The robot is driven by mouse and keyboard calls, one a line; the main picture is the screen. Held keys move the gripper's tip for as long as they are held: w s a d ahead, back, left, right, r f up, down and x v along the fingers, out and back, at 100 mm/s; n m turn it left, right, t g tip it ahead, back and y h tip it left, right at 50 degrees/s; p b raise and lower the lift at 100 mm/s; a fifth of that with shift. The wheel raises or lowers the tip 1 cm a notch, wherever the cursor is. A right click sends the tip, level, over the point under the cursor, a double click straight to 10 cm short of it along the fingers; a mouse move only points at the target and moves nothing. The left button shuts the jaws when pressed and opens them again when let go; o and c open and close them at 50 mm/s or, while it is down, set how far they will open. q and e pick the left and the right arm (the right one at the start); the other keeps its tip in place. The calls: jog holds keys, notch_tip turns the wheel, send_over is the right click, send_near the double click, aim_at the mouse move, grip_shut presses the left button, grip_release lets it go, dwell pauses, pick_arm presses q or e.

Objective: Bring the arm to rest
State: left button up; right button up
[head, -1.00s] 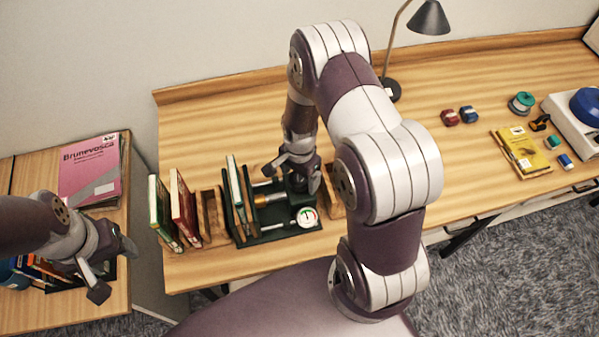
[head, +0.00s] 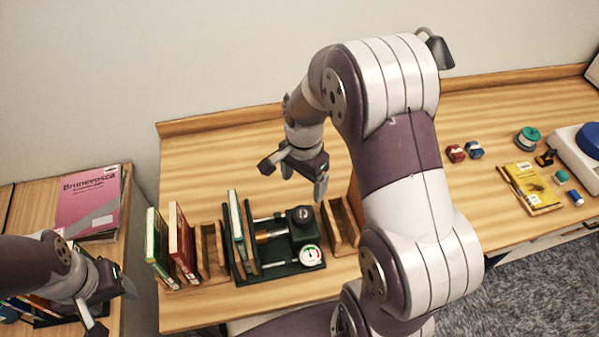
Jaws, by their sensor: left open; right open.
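My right gripper (head: 294,178) is open and empty. My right arm arches in from the lower right and covers the middle of the desk. My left gripper (head: 113,304) is open at the lower left, over the side table (head: 28,187) near its right edge. Nothing shows between its fingers.
Upright books (head: 181,242) and wooden holders (head: 211,250) stand left of the device. Another wooden holder (head: 341,222) stands right of it. A pink book (head: 88,202) lies on the side table. The desk's back left is bare.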

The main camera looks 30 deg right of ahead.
jog(key=s+a+f+n+b, duration=0.1)
jog(key=s+a+n+b, duration=0.1)
jog(key=n, duration=0.5)
jog(key=s+a+f+n+t+b, duration=0.1)
jog(key=s+a+f+n+b, duration=0.1)
jog(key=s+n, duration=0.4)
jog(key=shift+s+a+n+b, duration=0.4)
jog(key=shift+s+a+b, duration=0.25)
jog(key=shift+b, duration=0.35)
jog(key=shift+a, duration=0.1)
